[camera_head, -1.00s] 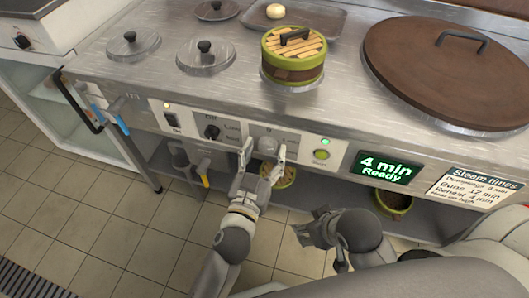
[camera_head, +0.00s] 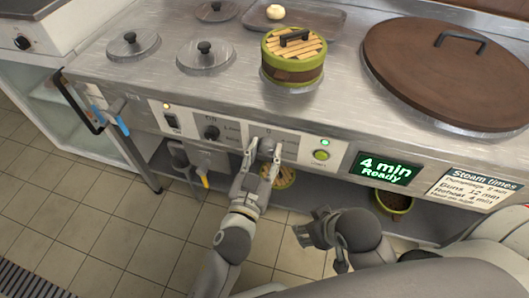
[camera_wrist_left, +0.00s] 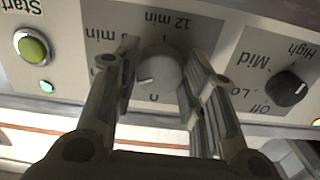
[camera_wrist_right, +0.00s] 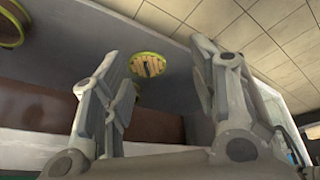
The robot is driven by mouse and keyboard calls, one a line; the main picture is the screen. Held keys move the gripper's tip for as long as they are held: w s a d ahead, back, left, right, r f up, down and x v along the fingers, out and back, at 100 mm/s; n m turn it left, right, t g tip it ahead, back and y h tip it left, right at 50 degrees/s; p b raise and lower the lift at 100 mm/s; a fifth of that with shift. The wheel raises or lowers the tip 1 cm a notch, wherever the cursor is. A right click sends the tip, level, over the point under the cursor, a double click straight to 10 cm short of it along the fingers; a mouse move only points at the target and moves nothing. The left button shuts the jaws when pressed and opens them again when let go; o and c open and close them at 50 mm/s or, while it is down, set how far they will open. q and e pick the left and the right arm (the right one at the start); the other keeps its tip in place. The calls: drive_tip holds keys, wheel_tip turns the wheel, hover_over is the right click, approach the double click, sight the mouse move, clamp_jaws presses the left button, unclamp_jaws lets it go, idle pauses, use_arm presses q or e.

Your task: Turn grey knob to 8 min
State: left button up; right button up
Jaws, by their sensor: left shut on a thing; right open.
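The grey knob (camera_head: 266,145) is on the stove's front panel, below the steamer. In the left wrist view, the knob (camera_wrist_left: 160,68) appears upside down between "0" and "12 min"; its pale mark points to the lower left. A "min" label at the left is partly hidden by a finger. My left gripper (camera_head: 264,149) is shut on the knob, one finger on each side. The display (camera_head: 384,168) reads "4 min Ready". My right gripper (camera_head: 313,228) is open and empty, low in front of the stove, away from the panel.
A black knob (camera_head: 211,132) with heat labels is left of the grey knob. A green start button (camera_head: 321,155) and lit green lamp are right of it. A steam times sign (camera_head: 467,190) is farther right. A green steamer (camera_head: 293,58) stands above; a basket (camera_head: 394,201) is below.

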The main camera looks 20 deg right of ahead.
use_arm(q)
drive_tip(key=shift+m, duration=0.5)
drive_tip(key=m+p, duration=0.1)
drive_tip(key=m, duration=0.4)
drive_tip(key=shift+a+p, duration=0.1)
drive_tip(key=shift+p, duration=0.2)
drive_tip(key=m, duration=0.5)
drive_tip(key=shift+p, duration=0.3)
use_arm(e)
drive_tip(key=shift+s+d+r+g, duration=0.15)
drive_tip(key=shift+s+r+g, duration=0.1)
drive_tip(key=shift+s+r, duration=0.25)
drive_tip(key=shift+s+d+r+g, duration=0.15)
drive_tip(key=shift+s+r+g, duration=0.1)
drive_tip(key=shift+s, duration=0.3)
use_arm(q)
drive_tip(key=o, duration=1)
use_arm(e)
drive_tip(key=shift+w, duration=0.15)
use_arm(q)
drive_tip(key=v, duration=1.2)
